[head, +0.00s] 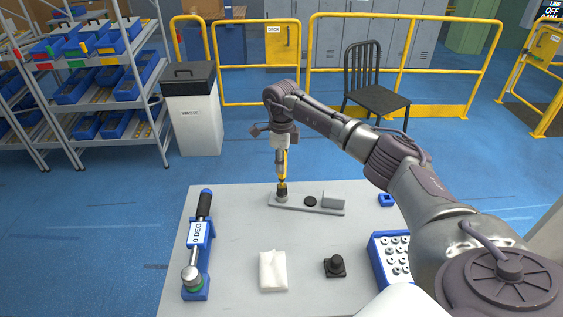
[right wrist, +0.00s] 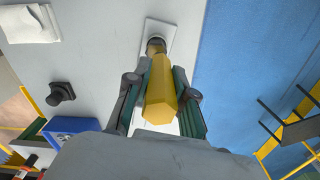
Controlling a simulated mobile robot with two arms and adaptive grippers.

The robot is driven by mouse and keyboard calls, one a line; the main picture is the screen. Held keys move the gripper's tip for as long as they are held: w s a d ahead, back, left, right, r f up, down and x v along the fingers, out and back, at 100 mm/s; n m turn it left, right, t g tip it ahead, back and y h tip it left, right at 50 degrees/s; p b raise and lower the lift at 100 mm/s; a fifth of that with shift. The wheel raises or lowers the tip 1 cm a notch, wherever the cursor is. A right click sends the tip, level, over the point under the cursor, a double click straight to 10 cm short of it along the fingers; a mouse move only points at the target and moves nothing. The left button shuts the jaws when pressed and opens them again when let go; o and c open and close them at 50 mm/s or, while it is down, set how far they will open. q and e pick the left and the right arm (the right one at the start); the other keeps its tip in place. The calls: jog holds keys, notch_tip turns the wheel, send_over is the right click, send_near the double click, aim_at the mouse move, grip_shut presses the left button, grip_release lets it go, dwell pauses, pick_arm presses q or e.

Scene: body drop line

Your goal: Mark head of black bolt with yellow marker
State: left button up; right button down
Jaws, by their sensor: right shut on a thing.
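My right gripper (head: 281,148) is shut on the yellow marker (head: 282,164), held upright with its dark tip downward. In the right wrist view the gripper (right wrist: 160,88) has a finger on each side of the marker (right wrist: 161,95). The tip is over the left end of a flat grey plate (head: 330,209), at a raised round fastener (head: 281,197), probably the black bolt. The marker partly hides its head, so I cannot tell whether they touch or whether the head is marked. My left gripper is out of view.
On the plate are a black disc (head: 310,201) and a grey block (head: 333,201). A torque wrench in a blue holder (head: 204,263), white cloth (head: 272,271), black knobbed piece (head: 335,266) and blue fastener tray (head: 381,271) stand on the grey table (head: 232,230).

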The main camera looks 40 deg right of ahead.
jog(key=shift+s+a+r+p, duration=0.15)
jog(key=shift+s+a+p, duration=0.1)
jog(key=shift+s+p, duration=0.3)
jog(key=shift+w+d+b, duration=0.1)
jog(key=shift+w+b, duration=0.15)
jog(key=shift+b, duration=0.25)
jog(key=shift+w+d, duration=0.1)
jog(key=shift+w, duration=0.1)
jog(key=shift+s+a, duration=0.2)
jog(key=shift+s, duration=0.2)
jog(key=shift+w+d, duration=0.25)
jog(key=shift+w, duration=0.2)
jog(key=shift+s+a, duration=0.3)
jog(key=shift+s, duration=0.25)
jog(key=shift+w, duration=0.1)
